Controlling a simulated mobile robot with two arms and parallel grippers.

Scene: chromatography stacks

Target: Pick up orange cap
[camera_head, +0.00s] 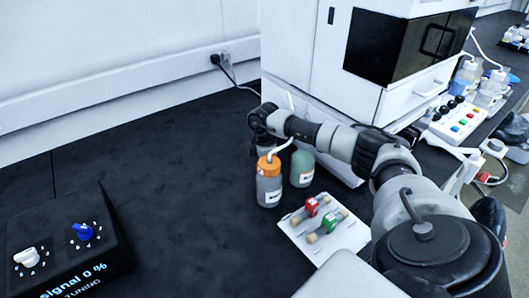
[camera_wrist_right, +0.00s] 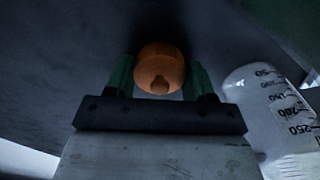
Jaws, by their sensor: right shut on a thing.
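My right gripper (camera_wrist_right: 160,72) is shut on an orange cap (camera_wrist_right: 159,68); its green fingers press both sides of the cap in the right wrist view. A graduated clear bottle (camera_wrist_right: 275,112) stands close to the right of the gripper in the wrist view. My left gripper is not in view.
A green bottle (camera_head: 302,168) stands beside the orange-capped one. A white plate (camera_head: 345,238) with red and green valves lies in front. A dial box (camera_head: 75,245) is at the lower left, and a white instrument (camera_head: 305,45) stands behind. The dark bench between is clear.

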